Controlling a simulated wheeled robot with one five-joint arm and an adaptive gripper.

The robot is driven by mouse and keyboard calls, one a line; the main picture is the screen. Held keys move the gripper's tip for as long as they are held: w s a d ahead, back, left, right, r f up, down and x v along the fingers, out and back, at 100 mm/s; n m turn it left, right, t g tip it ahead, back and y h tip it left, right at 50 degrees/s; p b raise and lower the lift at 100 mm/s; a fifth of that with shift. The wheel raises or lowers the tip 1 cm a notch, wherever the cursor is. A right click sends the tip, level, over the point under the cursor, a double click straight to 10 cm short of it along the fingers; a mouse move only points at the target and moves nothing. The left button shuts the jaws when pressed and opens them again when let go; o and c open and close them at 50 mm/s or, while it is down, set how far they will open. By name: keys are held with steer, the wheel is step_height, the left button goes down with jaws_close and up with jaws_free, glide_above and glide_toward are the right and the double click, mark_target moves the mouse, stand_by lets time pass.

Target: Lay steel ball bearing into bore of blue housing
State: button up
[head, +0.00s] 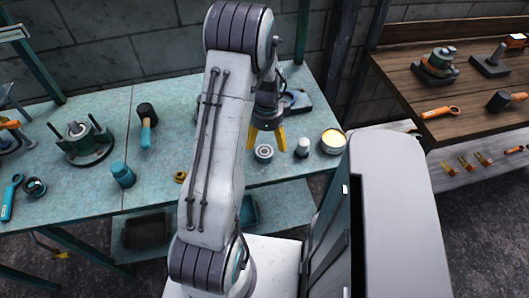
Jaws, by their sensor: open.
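A steel ball bearing (264,152), a small grey ring, lies flat on the teal bench near its front edge. My gripper (267,138) points down just behind the bearing, its two yellow fingers apart with nothing visible between them. I cannot tell whether the fingers touch the bench. I cannot tell for certain which thing is the blue housing. A dark blue-grey piece (298,101) is partly hidden behind my gripper, and its bore does not show.
A white-capped bottle (302,147) and an open yellow tin (333,141) stand close right of the bearing. Left are a teal pot (122,174), a mallet (147,122), a dark round fixture with posts (84,144) and a small ring (35,187). A wooden bench (400,62) stands right.

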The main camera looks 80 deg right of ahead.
mark_target(265, 151)
steer(key=f, duration=0.2)
steer(key=a+f+p, duration=0.1)
steer(key=f, duration=0.1)
steer(key=shift+w+f, duration=0.1)
steer(key=shift+w, duration=0.1)
steer(key=shift+d+f, duration=0.1)
steer(key=shift+f, duration=0.7)
steer(key=c, duration=1.3)
